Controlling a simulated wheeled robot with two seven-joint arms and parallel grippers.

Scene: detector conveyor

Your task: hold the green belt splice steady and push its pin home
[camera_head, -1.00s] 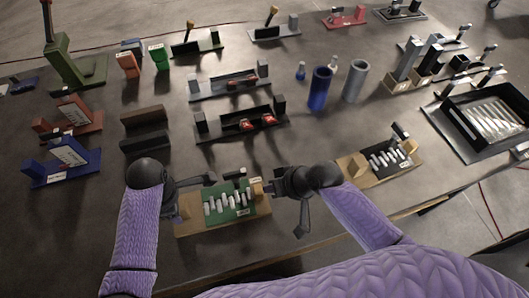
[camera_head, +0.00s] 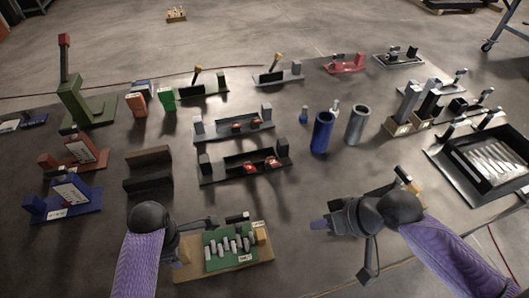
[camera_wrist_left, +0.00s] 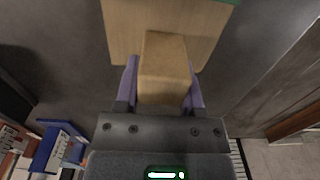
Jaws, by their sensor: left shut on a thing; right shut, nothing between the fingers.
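The green belt splice (camera_head: 216,262), with a row of pale upright pegs, lies on a tan wooden base (camera_head: 195,271) at the front of the table. In the left wrist view my left gripper (camera_wrist_left: 161,70) is shut on the tan block (camera_wrist_left: 163,75) at the base's end, one finger on each side. A dark bar (camera_head: 237,217) stands at the splice's far edge. I cannot clearly tell the pin or how deep it sits. My right gripper (camera_head: 319,226) is shut and empty, to the right of the splice and apart from it.
A black tray (camera_head: 440,152) stands at right. Bare table lies between the splice and my right gripper.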

